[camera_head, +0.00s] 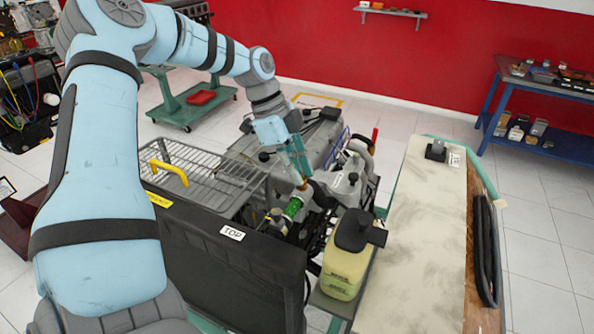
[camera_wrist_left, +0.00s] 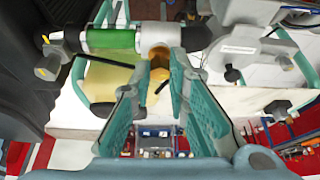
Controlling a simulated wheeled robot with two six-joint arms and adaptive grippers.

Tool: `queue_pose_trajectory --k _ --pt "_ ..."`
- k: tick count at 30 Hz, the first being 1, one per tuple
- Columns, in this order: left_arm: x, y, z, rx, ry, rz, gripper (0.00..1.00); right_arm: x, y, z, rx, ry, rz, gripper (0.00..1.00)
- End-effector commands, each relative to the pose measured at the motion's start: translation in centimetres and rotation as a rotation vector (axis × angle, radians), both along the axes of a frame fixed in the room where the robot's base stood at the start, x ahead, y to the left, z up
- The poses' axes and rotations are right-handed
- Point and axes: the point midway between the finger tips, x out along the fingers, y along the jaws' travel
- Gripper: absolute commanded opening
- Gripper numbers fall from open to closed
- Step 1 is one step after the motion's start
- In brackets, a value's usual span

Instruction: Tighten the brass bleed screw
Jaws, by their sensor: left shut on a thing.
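The brass bleed screw (camera_wrist_left: 158,54) shows in the left wrist view between my fingertips, at the end of a clear green tube section (camera_wrist_left: 108,39). My left gripper (camera_wrist_left: 155,75) is shut on the screw, and its fingers partly hide it. In the head view my left gripper (camera_head: 302,182) reaches down into the engine trainer, just above the green section (camera_head: 293,207). The screw is too small and covered there to make out its seating. My right gripper is in neither view.
A black radiator panel marked TOP (camera_head: 230,265) stands in front of the engine. A yellowish reservoir with a black cap (camera_head: 345,270) sits to the right, beside a pale worktop (camera_head: 415,240). A wire rack (camera_head: 210,170) lies left of the gripper, and hoses crowd the engine.

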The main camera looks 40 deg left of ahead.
Motion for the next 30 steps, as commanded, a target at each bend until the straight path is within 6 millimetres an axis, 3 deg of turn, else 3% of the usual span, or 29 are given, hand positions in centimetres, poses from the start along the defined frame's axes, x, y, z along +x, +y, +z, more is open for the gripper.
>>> queue_pose_trajectory --k 11,12,15,25,30 --pt "0.0 0.0 -0.1 -0.002 0.001 -0.081 0.00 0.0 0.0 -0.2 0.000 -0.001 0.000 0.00" --pt "0.0 0.0 -0.1 -0.002 0.001 -0.081 0.22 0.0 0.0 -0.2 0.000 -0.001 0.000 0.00" --pt "0.0 0.0 -0.1 -0.002 0.000 -0.079 0.36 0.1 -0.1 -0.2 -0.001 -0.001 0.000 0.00" --pt "0.1 0.1 0.3 -0.001 -0.003 -0.078 0.36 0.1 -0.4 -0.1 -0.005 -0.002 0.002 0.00" --pt "-0.2 1.4 3.4 -0.001 -0.007 -0.076 0.36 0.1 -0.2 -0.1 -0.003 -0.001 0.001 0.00"
